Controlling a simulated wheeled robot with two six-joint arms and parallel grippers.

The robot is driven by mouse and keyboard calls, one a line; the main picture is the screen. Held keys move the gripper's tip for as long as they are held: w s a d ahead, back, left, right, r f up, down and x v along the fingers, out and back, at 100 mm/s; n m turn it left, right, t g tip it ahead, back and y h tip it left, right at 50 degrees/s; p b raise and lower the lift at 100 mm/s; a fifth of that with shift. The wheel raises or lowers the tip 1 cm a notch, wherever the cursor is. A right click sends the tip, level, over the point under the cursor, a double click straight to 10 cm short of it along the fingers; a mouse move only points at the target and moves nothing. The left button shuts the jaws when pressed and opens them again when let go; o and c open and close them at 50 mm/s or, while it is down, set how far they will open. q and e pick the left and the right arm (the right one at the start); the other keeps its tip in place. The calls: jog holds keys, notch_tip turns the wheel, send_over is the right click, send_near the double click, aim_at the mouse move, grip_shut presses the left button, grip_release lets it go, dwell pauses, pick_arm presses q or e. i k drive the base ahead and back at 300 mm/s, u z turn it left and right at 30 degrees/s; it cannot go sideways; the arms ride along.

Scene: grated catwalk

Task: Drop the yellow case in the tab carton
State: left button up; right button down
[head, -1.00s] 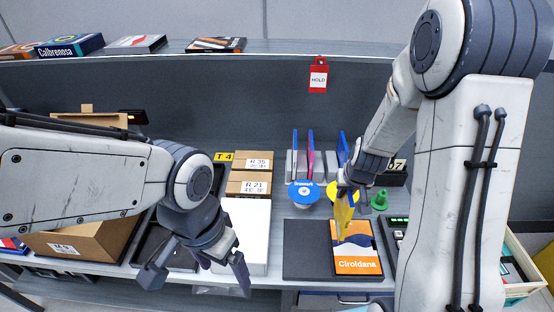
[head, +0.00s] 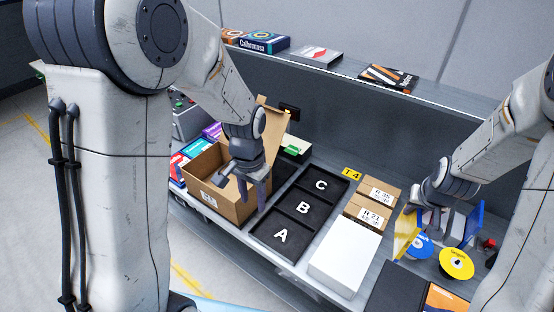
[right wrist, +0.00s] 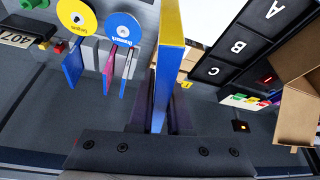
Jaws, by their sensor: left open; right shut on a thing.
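The yellow case (head: 406,234) hangs from my right gripper (head: 418,205), which is shut on it. In the right wrist view the case (right wrist: 171,28) stands edge-on between the fingers, yellow on its edge with a blue side. The open brown tab carton (head: 234,210) stands left of the tray in the head view, with a tall flap raised at the back. It also shows at the right of the right wrist view (right wrist: 297,118). My left gripper (head: 243,190) is open and empty at the carton's right side; whether its fingers touch the wall I cannot tell.
A black tray (head: 272,236) marked A, B and C lies right of the carton. A white box (head: 345,262) and small brown boxes (head: 370,208) lie between it and my right gripper. Blue (head: 419,247) and yellow (head: 456,263) discs stand near the case. A shelf runs behind.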

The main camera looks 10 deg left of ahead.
aim_at(234, 192)
jog(key=u, duration=1.6)
jog(key=i, duration=1.05)
jog(key=z, duration=1.7)
jog(key=i, duration=0.5)
